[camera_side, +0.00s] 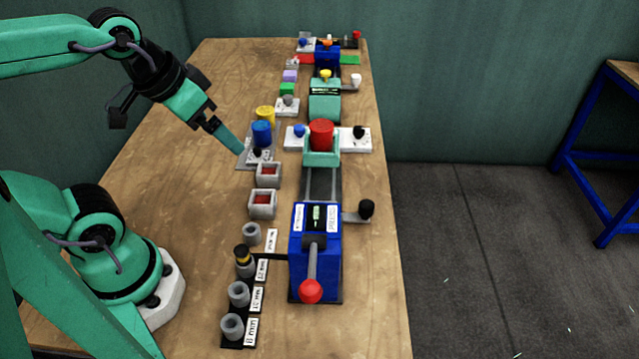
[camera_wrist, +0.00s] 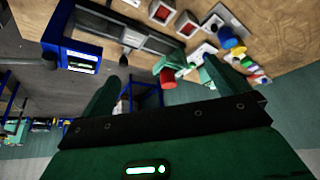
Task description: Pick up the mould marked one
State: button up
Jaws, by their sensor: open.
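Several grey ring-shaped moulds stand in a row at the near left of the press, in the side view. They are a rear one (camera_side: 252,233), one with a black and yellow part in it (camera_side: 245,262), a third (camera_side: 238,293) and the nearest (camera_side: 232,326). White labels (camera_side: 258,298) lie beside them; the print is too small to tell which says one. My gripper (camera_side: 238,150) is open and empty, well behind the row, above the table near the blue cylinder (camera_side: 262,134). The wrist view shows its spread fingers (camera_wrist: 162,70) and no ring moulds.
The blue press (camera_side: 316,250) has a red-knobbed lever (camera_side: 311,291) reaching forward beside the moulds. Two square grey trays (camera_side: 263,204) lie between my gripper and the row. A red cylinder (camera_side: 321,134) and a yellow cylinder (camera_side: 265,115) stand farther back. The table's left side is clear.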

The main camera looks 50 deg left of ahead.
jog(key=c, duration=0.5)
jog(key=shift+w, duration=0.1)
jog(key=shift+w+a+f+n+g, duration=0.3)
jog(key=shift+w+f+n+g, duration=0.9)
jog(key=shift+f, duration=1.5)
jog(key=shift+w+a+f+n+g, duration=0.25)
jog(key=shift+w+f+n+g, duration=0.4)
jog(key=shift+w+f+n, duration=1.55)
jog(key=shift+w+a+f+n+g, duration=0.3)
jog(key=shift+w+f+n+g, duration=0.6)
jog(key=shift+f, duration=2.25)
jog(key=shift+s, duration=0.2)
jog(key=shift+f, duration=1.3)
